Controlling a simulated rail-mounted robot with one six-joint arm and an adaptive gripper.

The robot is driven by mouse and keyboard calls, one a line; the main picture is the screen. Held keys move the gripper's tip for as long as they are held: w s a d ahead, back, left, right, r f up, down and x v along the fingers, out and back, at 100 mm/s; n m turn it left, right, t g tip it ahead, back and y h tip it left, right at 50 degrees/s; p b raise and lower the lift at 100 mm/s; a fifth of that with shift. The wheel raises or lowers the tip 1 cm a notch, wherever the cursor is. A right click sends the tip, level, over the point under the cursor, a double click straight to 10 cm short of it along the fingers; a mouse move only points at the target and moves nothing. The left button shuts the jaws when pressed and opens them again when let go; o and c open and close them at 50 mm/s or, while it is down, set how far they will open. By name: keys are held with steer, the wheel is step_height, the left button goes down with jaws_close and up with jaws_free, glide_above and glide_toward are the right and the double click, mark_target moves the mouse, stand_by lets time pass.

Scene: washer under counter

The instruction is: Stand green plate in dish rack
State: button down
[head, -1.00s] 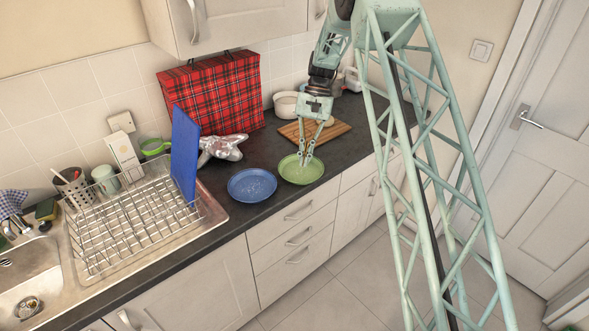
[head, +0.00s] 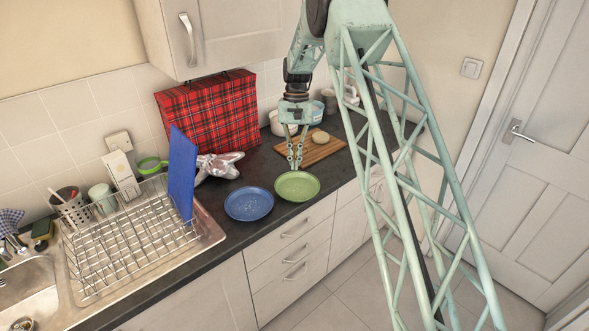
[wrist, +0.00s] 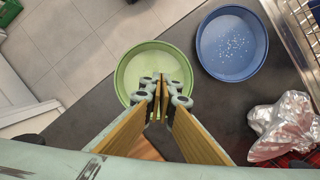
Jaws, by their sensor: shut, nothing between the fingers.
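The green plate (head: 297,186) lies flat on the dark counter, near its front edge; it also shows in the wrist view (wrist: 133,62). My gripper (head: 295,166) points down at the plate's back rim, shut and empty. In the wrist view the fingertips (wrist: 161,84) overlap the plate's near rim; I cannot tell whether they touch it. The wire dish rack (head: 131,248) stands on the drainer at the left, with a blue board (head: 181,174) upright at its right end.
A blue plate (head: 249,204) lies just left of the green plate. Crumpled foil (head: 219,166) and a red tartan bag (head: 212,115) stand behind. A wooden board (head: 318,150) with a round item lies behind my gripper. Most of the rack is empty.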

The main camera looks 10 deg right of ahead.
mark_target(293, 201)
steer(key=x, duration=0.9)
steer(key=shift+s+a+f, duration=0.1)
steer(key=shift+s+f, duration=0.05)
steer(key=shift+s, duration=0.1)
steer(key=shift+s+a+p, duration=0.2)
steer(key=shift+s+a, duration=0.05)
steer(key=shift+s, duration=0.55)
steer(key=shift+s+a+p, duration=0.15)
steer(key=shift+s+a, duration=0.15)
steer(key=shift+s, duration=0.65)
steer(key=shift+s+a+b, duration=0.25)
steer(key=shift+s+a, duration=0.05)
steer(key=shift+s, duration=0.55)
steer(key=shift+s+a+b, duration=0.2)
steer(key=shift+s+a, duration=0.05)
steer(key=shift+s, duration=0.6)
steer(key=shift+s+a+b, duration=0.25)
steer(key=shift+s+a, duration=0.05)
steer(key=shift+s, duration=0.55)
steer(key=shift+w, duration=0.1)
